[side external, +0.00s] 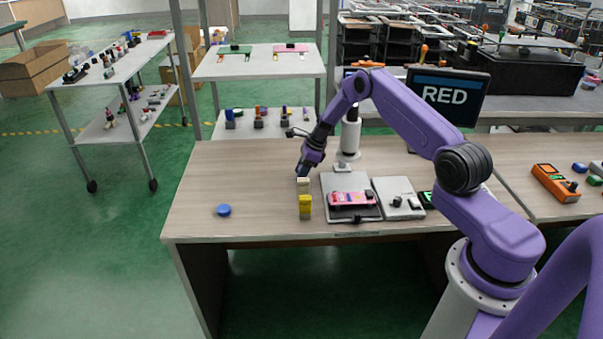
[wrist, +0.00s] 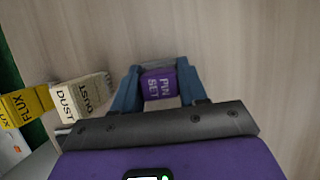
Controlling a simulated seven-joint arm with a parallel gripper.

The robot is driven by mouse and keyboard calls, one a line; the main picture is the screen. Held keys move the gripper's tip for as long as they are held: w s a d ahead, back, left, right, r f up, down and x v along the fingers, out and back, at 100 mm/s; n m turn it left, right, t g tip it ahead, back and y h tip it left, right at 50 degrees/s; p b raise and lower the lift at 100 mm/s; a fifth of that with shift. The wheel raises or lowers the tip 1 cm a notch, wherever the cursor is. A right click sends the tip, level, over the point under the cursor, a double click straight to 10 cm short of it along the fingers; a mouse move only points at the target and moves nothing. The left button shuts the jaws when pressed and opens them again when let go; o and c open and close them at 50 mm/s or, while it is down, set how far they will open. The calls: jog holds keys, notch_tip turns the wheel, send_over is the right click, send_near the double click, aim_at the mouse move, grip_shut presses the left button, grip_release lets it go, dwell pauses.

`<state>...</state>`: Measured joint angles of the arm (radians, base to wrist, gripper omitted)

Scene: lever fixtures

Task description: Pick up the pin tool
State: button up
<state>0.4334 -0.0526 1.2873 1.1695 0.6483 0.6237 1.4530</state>
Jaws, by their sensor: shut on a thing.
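The pin tool (wrist: 159,88) is a purple block marked "PIN SET", seen in the wrist view between the two blue fingers of my gripper (wrist: 158,72). The fingers are shut on it, one at each side. In the side external view my gripper (side external: 302,170) is low over the wooden table, behind the beige block. The pin tool cannot be made out clearly there, and whether it touches the table cannot be told.
A beige block (wrist: 82,97) marked "DUST" and a yellow block (side external: 305,206) marked "FLUX" stand close by. A grey fixture (side external: 345,212) with a pink board (side external: 352,198) lies right. A blue disc (side external: 223,210) is at left. The table's (side external: 215,175) left part is mostly clear.

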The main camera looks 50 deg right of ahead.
jog(key=shift+r, duration=0.15)
jog(key=shift+r, duration=0.25)
notch_tip(320, 180, up, 2)
jog(key=shift+r, duration=0.1)
jog(key=s+a+r, duration=0.4)
jog(key=s+r, duration=0.6)
jog(key=s, duration=0.3)
jog(key=shift+s+d+f, duration=0.25)
jog(key=shift+s+f, duration=0.25)
jog(key=shift+f, duration=0.9)
jog(key=shift+s+d+f, duration=0.2)
jog(key=shift+s+f, duration=0.25)
jog(key=shift+f, duration=0.95)
jog(key=shift+s+d+f, duration=0.25)
jog(key=shift+s+f, duration=0.25)
jog(key=shift+f, duration=0.9)
jog(key=shift+f, duration=0.6)
jog(key=shift+r, duration=0.1)
